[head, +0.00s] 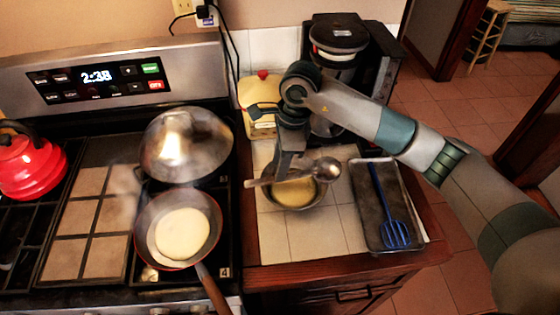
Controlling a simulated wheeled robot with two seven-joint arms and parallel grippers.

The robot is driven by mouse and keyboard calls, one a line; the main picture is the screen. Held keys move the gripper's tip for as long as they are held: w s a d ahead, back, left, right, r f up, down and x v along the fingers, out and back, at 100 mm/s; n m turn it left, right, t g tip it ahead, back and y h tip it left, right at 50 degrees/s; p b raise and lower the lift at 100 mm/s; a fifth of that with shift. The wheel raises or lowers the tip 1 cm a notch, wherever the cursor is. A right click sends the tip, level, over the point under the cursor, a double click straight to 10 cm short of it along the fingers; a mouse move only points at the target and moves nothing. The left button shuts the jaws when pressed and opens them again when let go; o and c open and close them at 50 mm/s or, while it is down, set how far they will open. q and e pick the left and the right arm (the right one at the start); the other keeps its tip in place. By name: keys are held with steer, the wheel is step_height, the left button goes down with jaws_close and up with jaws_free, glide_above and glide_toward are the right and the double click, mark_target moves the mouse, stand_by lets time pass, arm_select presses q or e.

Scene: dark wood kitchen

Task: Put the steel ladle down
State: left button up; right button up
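The steel ladle (325,169) is above a metal bowl (321,191) of yellow batter on the tiled counter. Its round cup is at the right and its handle runs left past the bowl's rim. My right gripper (284,170) points down over the bowl and is shut on the ladle's handle. The fingertips partly hide the handle. Whether the cup touches the bowl's rim is unclear. My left gripper is not in view.
A dark tray (371,224) with a blue spatula (391,222) lies right of the bowl. A pan (205,255) with a pancake (182,235) sits on the stove, left. A coffee maker (341,40) stands behind. Bare tile (305,236) lies in front of the bowl.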

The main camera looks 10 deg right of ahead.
mark_target(287, 176)
step_height(287, 176, up, 12)
steer(key=d+b, duration=0.2)
steer(key=b, duration=0.3)
steer(key=shift+b, duration=0.35)
